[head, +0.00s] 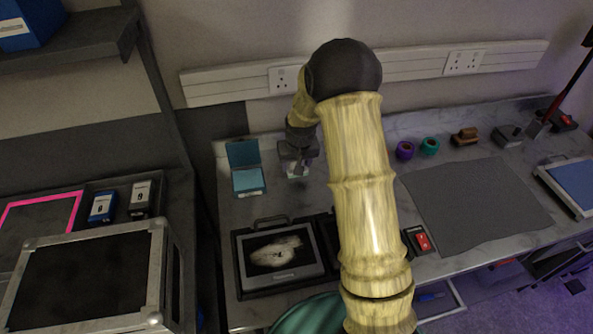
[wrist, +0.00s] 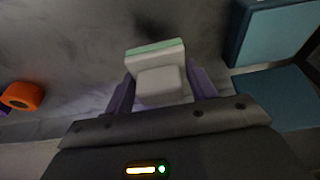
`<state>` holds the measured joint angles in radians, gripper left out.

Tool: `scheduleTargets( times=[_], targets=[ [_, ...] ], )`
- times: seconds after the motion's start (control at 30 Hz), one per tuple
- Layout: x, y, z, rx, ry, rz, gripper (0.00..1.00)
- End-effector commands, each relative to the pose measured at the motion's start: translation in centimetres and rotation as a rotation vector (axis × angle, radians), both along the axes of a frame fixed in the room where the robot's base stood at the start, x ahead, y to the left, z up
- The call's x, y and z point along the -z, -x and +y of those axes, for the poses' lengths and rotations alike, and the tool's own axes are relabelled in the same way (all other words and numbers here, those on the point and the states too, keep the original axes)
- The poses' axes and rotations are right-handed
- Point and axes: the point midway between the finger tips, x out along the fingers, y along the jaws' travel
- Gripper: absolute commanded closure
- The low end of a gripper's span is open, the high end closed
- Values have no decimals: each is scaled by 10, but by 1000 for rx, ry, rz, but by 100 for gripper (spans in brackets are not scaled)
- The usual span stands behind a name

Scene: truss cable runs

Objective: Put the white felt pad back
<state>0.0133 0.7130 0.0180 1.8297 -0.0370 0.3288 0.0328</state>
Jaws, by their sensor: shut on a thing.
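My gripper (head: 297,160) is shut on a small white block with a pale green edge, which looks like the white felt pad (wrist: 155,58). In the wrist view the pad sits between the two purple fingers of my gripper (wrist: 160,88). In the head view the pad (head: 297,175) shows just below the gripper, over the marble worktop; I cannot tell whether it touches the surface. An open teal box (head: 245,168) with its lid up lies just left of the gripper. It also shows at the right of the wrist view (wrist: 275,95).
A framed tray with a dark picture (head: 278,255) lies in front of the gripper. A grey mat (head: 475,205) covers the right worktop. A wall socket rail (head: 400,68) runs behind.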

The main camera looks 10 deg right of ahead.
Motion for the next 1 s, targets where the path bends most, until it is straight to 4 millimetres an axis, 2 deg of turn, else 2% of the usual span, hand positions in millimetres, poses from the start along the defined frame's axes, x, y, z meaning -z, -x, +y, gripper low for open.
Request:
scheduleTargets(
  times=[0.17, 0.4, 0.8, 0.83, 0.93, 1.0],
  targets=[
    [4, 0, 0, 0, 0, 2, 65],
    [34, 1, 0, 0, 0, 3, 65],
    [41, 0, 0, 0, 0, 0, 65],
    [41, 0, 0, 0, 0, 0, 42],
    [40, 0, 0, 0, 0, 0, 22],
    [40, 0, 0, 0, 0, 0, 22]
  ],
)
